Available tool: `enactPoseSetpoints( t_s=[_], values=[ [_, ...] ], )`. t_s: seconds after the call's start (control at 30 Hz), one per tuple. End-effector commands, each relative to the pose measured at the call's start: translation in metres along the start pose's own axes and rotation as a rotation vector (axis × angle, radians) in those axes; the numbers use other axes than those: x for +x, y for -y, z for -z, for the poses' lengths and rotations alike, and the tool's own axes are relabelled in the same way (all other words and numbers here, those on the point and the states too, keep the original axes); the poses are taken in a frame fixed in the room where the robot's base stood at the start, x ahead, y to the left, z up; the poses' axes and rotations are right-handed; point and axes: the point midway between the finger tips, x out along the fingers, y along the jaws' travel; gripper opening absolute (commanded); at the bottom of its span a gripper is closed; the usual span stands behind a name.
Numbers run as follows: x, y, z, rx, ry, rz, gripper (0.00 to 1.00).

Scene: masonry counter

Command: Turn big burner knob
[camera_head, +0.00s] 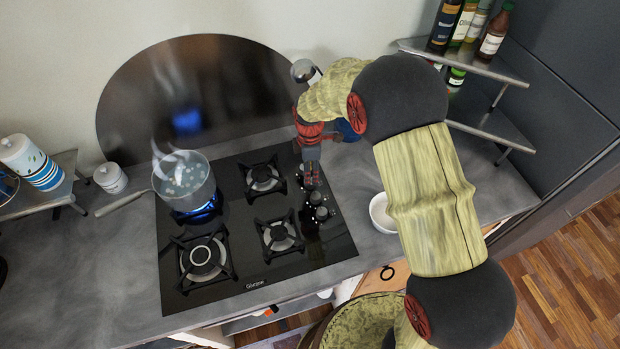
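The black gas hob (250,277) is set in the grey counter. Its knobs stand in a column on the right side of the glass; two dark round ones show, an upper knob (316,197) and a lower knob (322,213). The big burner (202,257) is at the front left, with no flame showing. My gripper (311,183) points down over the back end of the knob column, just behind the visible knobs. It hides any knob beneath it. I cannot tell whether it touches a knob or whether its fingers are open.
A steaming glass pot (184,176) stands over a blue flame at the back left, its handle (122,203) pointing left. A white bowl (382,214) stands right of the hob. A bottle shelf (478,66) is at the back right. A dark round panel (205,95) leans behind the hob.

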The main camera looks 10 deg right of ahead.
Motion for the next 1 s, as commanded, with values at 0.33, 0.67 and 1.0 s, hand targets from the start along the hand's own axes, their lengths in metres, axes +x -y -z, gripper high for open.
enactPoseSetpoints(
  t_s=[0.33,0.67,1.0],
  values=[
    [0.039,0.001,0.000,0.002,0.000,0.001,0.34],
    [0.041,0.000,0.000,0.002,0.000,0.000,0.32],
    [0.040,0.000,0.000,0.002,0.000,0.000,0.13]
  ],
)
